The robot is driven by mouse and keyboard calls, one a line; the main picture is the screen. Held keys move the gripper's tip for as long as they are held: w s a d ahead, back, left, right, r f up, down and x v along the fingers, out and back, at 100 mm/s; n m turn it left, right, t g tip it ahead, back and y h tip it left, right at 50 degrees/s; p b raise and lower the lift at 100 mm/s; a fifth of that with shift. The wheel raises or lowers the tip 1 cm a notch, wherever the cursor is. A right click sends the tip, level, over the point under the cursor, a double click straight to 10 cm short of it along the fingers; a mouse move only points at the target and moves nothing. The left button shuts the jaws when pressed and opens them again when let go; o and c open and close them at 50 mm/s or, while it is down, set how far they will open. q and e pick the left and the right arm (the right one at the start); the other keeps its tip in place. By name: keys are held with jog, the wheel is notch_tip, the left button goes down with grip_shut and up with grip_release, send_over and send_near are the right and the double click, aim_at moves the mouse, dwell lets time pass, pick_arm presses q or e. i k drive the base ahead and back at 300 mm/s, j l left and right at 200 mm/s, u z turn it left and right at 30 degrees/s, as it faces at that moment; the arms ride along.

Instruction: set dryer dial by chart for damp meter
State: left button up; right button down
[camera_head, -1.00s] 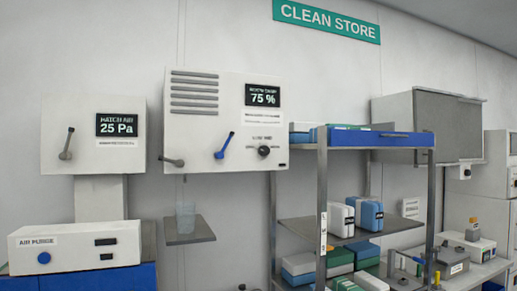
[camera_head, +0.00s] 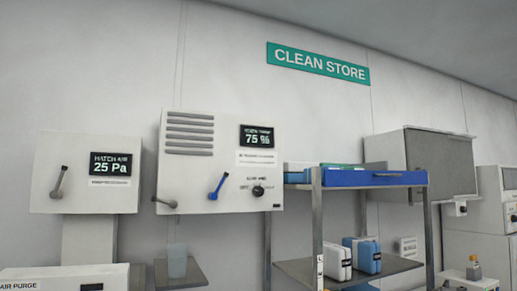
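The dryer box (camera_head: 205,135) hangs on the wall left of centre, with a louvred vent at its upper left. Its dark meter display (camera_head: 257,136) reads 75 %, with a small line above too blurred to read for certain. The black dial (camera_head: 258,191) sits at its lower right, with small markings to its left that I cannot read. Neither gripper is in view.
A hatch air box (camera_head: 85,185) reading 25 Pa hangs at the left. A clear cup (camera_head: 177,261) stands on a small shelf (camera_head: 190,273) below the dryer. A metal rack (camera_head: 318,230) with a blue tray (camera_head: 375,178) on top stands to the right.

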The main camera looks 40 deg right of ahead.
aim_at(257, 192)
jog(key=l+z, duration=0.2)
jog(key=z, duration=1.2)
